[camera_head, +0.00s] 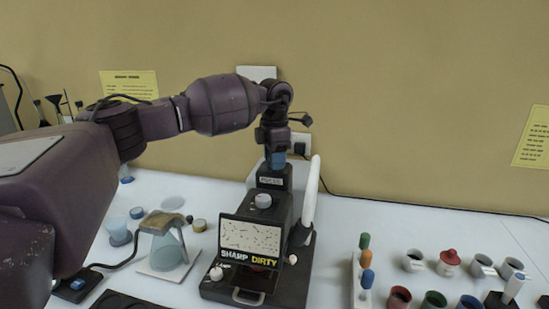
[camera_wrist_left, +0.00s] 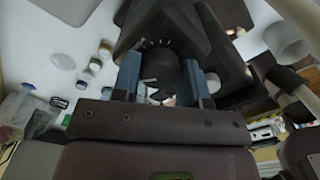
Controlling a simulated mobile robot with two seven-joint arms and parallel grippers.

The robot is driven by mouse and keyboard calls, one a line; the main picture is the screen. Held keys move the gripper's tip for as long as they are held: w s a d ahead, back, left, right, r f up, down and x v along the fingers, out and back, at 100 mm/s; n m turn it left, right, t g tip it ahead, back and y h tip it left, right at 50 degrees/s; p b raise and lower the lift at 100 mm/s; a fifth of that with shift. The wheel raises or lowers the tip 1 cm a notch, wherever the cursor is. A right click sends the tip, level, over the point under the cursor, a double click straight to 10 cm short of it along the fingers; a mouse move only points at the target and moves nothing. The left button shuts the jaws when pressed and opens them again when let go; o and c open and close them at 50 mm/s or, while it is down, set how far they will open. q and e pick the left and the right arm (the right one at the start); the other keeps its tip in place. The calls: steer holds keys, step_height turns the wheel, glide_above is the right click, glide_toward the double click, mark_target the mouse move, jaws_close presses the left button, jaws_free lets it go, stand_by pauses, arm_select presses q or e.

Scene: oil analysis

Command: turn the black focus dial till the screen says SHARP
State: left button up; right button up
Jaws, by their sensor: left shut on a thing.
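The black focus dial (camera_wrist_left: 160,70) sits between the two blue-grey fingers of my left gripper (camera_wrist_left: 163,84) in the left wrist view. White tick marks show on the housing beside it. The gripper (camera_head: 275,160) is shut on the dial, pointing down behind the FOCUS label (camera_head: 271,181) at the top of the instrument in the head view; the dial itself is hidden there. The instrument's screen (camera_head: 250,237) shows dark specks on a pale field, with SHARP in white and DIRTY in yellow below. My right gripper is not in view.
A glass flask on a stand (camera_head: 167,250) is left of the instrument. A rack of coloured-handled droppers (camera_head: 364,262) and several cups stand to the right. A white upright lever-like part (camera_head: 311,190) is close to the gripper's right. The wall is behind.

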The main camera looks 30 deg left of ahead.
arm_select(q)
steer(key=shift+r, duration=0.1)
steer(key=o, duration=0.9)
step_height(320, 180, up, 11)
steer(key=shift+f, duration=0.1)
stand_by(0.3)
steer(key=shift+f, duration=0.1)
stand_by(0.3)
